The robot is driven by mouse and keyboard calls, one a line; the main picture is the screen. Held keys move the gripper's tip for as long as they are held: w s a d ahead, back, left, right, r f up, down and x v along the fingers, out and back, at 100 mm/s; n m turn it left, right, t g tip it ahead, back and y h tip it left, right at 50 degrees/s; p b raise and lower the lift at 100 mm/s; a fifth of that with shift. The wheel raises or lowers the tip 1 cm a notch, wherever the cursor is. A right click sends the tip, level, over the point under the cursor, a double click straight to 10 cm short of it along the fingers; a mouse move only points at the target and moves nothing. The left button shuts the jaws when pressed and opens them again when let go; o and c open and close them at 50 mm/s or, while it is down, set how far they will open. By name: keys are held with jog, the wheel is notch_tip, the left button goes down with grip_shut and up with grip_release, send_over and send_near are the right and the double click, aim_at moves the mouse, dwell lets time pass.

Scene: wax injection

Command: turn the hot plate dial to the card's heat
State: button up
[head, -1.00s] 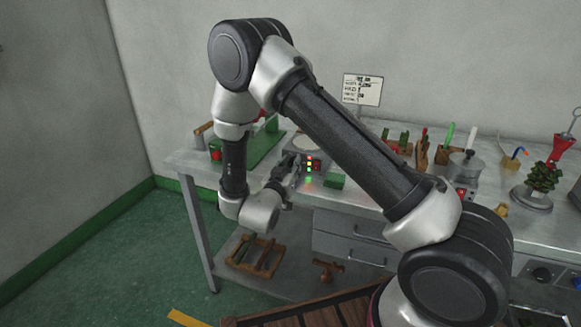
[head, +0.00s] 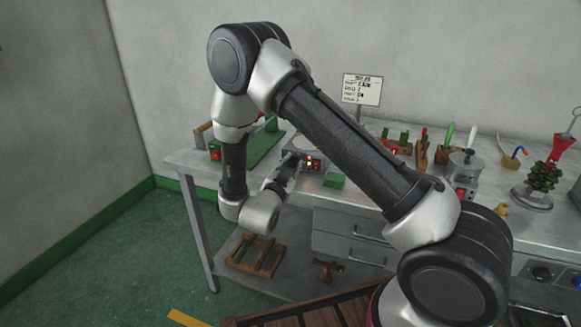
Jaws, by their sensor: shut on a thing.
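The hot plate (head: 318,173) is a grey box with a pale top, standing near the front edge of the bench. Its dark front panel shows small red and yellow lights. My gripper (head: 291,166) is at the left part of the hot plate's front, shut on the dial. The dial itself is hidden by the gripper, so its setting cannot be read. The card (head: 361,90) stands upright on a post behind the bench, with several lines of dark text too small to read surely.
A green mat (head: 262,147) is behind on the left. Wooden holders with tools (head: 421,150), a metal pot (head: 465,166) and a green wax tree (head: 542,177) stand to the right. A wooden frame (head: 256,257) lies on the lower shelf.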

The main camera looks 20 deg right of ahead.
dwell(0.4)
jog(key=o, duration=1)
notch_tip(320, 180, up, 10)
jog(key=shift+o, duration=0.2)
